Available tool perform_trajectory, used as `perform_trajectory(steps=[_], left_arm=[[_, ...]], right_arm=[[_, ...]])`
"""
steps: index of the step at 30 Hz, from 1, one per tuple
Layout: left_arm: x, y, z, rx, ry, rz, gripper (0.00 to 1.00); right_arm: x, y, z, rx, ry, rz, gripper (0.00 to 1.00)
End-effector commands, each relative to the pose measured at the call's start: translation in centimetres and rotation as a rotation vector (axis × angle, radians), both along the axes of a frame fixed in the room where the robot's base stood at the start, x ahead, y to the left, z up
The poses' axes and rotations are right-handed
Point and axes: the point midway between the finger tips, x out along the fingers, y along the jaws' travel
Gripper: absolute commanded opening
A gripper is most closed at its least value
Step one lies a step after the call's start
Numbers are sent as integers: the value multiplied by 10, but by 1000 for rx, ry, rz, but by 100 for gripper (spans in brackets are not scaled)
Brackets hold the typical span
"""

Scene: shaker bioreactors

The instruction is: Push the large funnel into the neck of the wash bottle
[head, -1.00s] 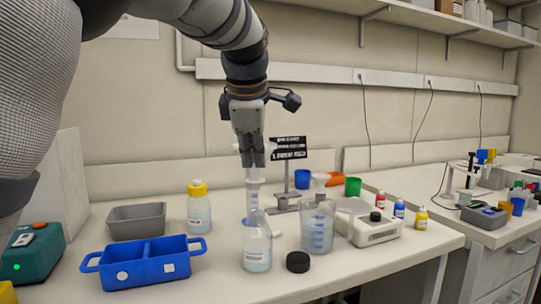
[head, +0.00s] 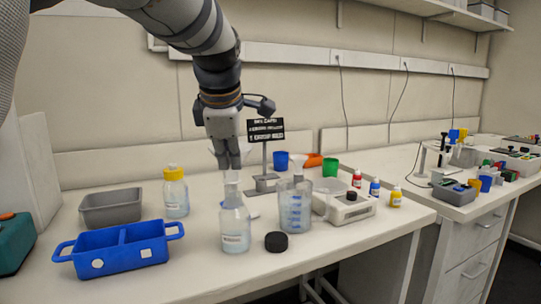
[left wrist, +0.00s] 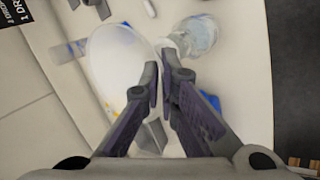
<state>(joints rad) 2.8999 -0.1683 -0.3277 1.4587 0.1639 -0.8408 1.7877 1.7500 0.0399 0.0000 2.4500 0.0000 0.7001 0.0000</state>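The wash bottle (head: 235,228) is clear with a white label and some liquid, and stands upright on the bench. My left gripper (head: 229,165) is above its neck, pointing down. In the left wrist view the large white funnel (left wrist: 118,65) has its rim between my left fingers (left wrist: 160,85), which look closed on it. In the head view the funnel is mostly hidden behind the fingers, and a pale clear stem shows just over the bottle neck. Whether the stem is inside the neck cannot be told. The bottle also shows in the left wrist view (left wrist: 197,35). My right gripper is out of view.
A black cap (head: 276,242) and a beaker (head: 295,208) stand close right of the bottle. A blue two-part tray (head: 118,248), a grey bin (head: 110,208) and a yellow-capped bottle (head: 175,195) are left.

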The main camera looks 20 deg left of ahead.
Motion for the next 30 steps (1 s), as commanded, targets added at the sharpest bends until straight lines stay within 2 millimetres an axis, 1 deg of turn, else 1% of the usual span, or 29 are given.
perform_trajectory(steps=[11,30], left_arm=[[1,0,0,-1,-1,0,0],[1,0,-12,-1,-1,0,0]], right_arm=[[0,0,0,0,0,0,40],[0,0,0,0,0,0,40]])
